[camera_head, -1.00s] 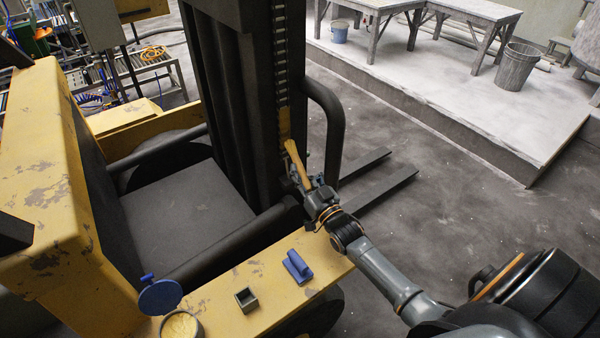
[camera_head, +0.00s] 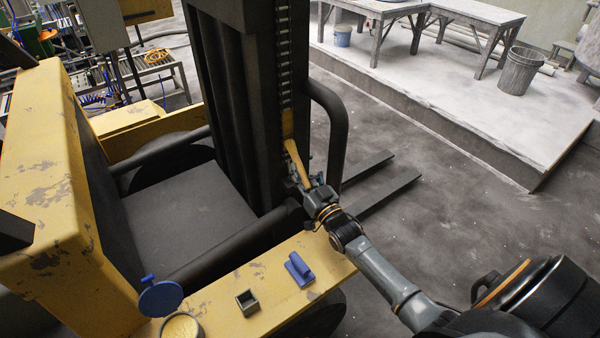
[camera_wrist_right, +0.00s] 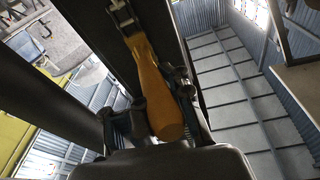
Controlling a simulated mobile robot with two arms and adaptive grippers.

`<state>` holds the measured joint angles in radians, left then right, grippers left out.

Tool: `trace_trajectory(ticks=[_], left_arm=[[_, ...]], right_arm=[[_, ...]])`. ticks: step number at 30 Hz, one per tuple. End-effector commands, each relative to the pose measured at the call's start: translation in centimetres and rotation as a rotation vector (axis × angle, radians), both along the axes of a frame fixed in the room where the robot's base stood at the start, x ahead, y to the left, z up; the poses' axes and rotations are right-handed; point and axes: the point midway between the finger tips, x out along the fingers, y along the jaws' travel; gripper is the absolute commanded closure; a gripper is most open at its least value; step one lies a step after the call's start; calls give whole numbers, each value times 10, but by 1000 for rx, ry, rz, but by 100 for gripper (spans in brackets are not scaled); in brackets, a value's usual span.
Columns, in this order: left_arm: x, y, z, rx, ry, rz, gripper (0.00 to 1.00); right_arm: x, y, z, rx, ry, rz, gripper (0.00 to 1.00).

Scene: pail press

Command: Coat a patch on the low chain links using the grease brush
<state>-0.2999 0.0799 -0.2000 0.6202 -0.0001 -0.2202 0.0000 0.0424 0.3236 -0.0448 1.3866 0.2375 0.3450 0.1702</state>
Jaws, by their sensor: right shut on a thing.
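The grease brush (camera_head: 296,158) has a wooden handle, and my right gripper (camera_head: 307,182) is shut on it. In the right wrist view the brush handle (camera_wrist_right: 152,85) runs up from between the fingers of the right gripper (camera_wrist_right: 152,130). The brush head (camera_head: 288,124) is up against the low part of the chain (camera_head: 284,70) on the dark mast; I cannot tell whether the bristles touch. The chain also shows at the top of the right wrist view (camera_wrist_right: 122,14). The grease tub (camera_head: 181,326) is open, with pale yellow grease inside. My left gripper is not in view.
A blue lid (camera_head: 161,298), a small square box (camera_head: 247,302) and a blue block-like tool (camera_head: 299,268) lie on the yellow truck body (camera_head: 275,285). A curved black bar (camera_head: 334,125) stands right of the mast. The floor beyond the forks is clear.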

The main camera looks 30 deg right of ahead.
Motion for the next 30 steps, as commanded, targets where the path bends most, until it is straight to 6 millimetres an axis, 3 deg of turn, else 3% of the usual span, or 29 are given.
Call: trace_trajectory(ticks=[8, 22, 30], left_arm=[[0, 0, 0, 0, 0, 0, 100], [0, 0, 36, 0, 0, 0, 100], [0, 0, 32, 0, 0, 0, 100]], right_arm=[[3, 0, 2, 0, -1, 0, 100], [1, 0, 41, 0, -2, 0, 100], [2, 0, 36, 0, -1, 0, 100]])
